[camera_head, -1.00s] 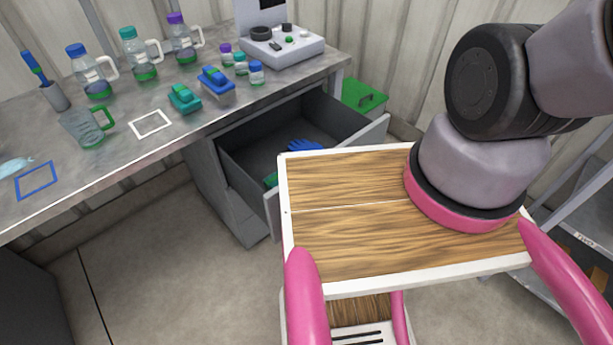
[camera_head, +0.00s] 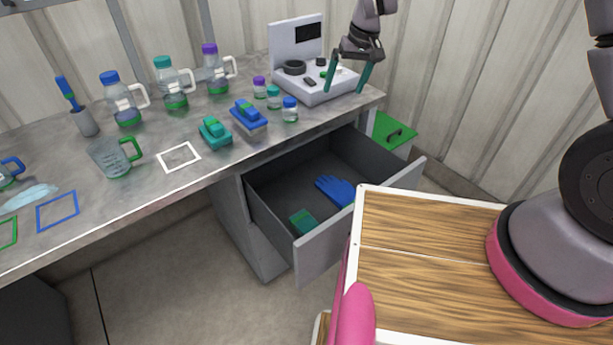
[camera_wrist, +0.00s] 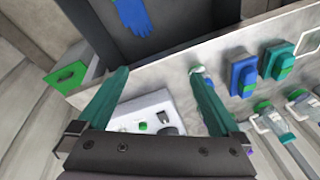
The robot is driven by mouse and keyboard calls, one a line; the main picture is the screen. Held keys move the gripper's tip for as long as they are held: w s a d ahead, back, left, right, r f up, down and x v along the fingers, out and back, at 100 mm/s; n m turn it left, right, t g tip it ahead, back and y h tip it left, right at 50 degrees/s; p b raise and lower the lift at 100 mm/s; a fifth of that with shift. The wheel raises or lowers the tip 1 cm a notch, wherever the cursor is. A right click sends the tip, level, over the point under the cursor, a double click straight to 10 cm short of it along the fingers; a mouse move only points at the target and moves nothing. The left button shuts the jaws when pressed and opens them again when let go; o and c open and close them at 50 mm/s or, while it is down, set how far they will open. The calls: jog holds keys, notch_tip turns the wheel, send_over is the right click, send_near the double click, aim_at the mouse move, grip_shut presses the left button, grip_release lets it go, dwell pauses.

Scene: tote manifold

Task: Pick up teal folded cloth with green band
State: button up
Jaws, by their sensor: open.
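A teal folded item with a green part (camera_head: 303,222) lies in the open drawer, near its front left corner. It looks like the folded cloth, but a band is too small to make out clearly. My gripper (camera_head: 348,82) is above the white device at the right end of the bench, well apart from the drawer. Its two teal fingers are spread and empty, as the wrist view (camera_wrist: 160,80) also shows. The cloth is not visible in the wrist view.
A blue glove (camera_head: 336,190) lies beside the cloth in the grey drawer (camera_head: 325,250). The white device (camera_head: 318,88), blue and teal blocks (camera_head: 214,133), small jars and bottles stand on the bench (camera_head: 70,165).

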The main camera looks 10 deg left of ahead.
jog(key=s+a+f+n+g+h, duration=0.1)
jog(key=s+a+f, duration=0.2)
jog(key=f, duration=0.6)
jog(key=s+a+f+n, duration=0.2)
jog(key=s+a+f, duration=0.15)
jog(key=f, duration=0.55)
jog(key=n+h, duration=0.2)
send_over(306, 223)
notch_tip(306, 223, down, 16)
notch_tip(306, 223, down, 5)
jog(key=shift+s+r, duration=0.15)
jog(key=shift+f, duration=3)
jog(key=c, duration=1.1)
